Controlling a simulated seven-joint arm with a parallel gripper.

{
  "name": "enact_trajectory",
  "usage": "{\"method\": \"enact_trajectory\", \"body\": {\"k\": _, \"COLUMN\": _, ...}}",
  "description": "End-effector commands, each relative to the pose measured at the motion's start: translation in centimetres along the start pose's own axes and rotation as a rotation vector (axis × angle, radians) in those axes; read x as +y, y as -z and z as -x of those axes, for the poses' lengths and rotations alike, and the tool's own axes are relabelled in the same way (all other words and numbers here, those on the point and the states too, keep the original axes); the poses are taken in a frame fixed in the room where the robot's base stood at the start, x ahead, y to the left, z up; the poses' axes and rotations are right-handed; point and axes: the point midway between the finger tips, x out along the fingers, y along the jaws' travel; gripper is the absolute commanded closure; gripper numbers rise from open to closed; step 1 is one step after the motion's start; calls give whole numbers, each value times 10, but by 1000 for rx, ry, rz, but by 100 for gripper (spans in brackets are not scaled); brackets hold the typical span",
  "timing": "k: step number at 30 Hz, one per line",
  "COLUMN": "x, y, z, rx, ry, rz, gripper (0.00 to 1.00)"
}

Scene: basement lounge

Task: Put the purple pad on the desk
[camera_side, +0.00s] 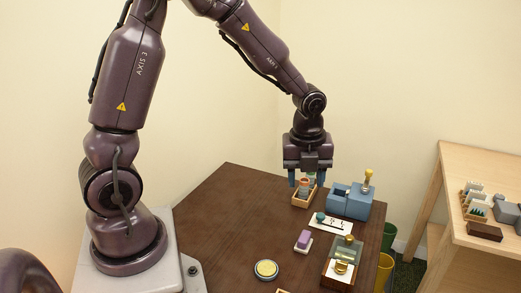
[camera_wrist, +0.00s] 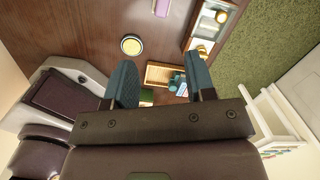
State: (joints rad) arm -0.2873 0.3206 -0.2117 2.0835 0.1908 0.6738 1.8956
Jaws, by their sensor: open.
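The purple pad (camera_side: 304,237) rests on a small white base near the middle of the dark brown desk (camera_side: 235,225) in the side view. Its purple end also shows at the top edge of the wrist view (camera_wrist: 162,6), cut off by the frame. My gripper (camera_side: 306,181) hangs fingers down at the far side of the desk, apart from the pad. Its two blue fingers are spread with nothing seen between them. In the side view the fingertips overlap a small wooden tray (camera_side: 301,203); whether they touch it is unclear.
A blue box (camera_side: 349,205), a white card (camera_side: 330,222), a tray with brass items (camera_side: 336,281) and a round yellow-topped tin (camera_side: 266,269) stand around the pad. A light wooden table (camera_side: 482,158) is at right. The desk's left part is clear.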

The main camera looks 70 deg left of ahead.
Motion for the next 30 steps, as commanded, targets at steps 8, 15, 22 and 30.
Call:
{"method": "enact_trajectory", "body": {"k": 8, "x": 47, "y": 35, "z": 112, "rx": -33, "ry": 208, "rz": 899, "gripper": 50}}
{"method": "enact_trajectory", "body": {"k": 15, "x": 97, "y": 70, "z": 159, "rx": 167, "ry": 351, "rz": 1595, "gripper": 50}}
{"method": "enact_trajectory", "body": {"k": 22, "x": 120, "y": 85, "z": 169, "rx": 320, "ry": 370, "rz": 1905, "gripper": 50}}
{"method": "enact_trajectory", "body": {"k": 30, "x": 122, "y": 86, "z": 170, "rx": 334, "ry": 367, "rz": 1936, "gripper": 50}}
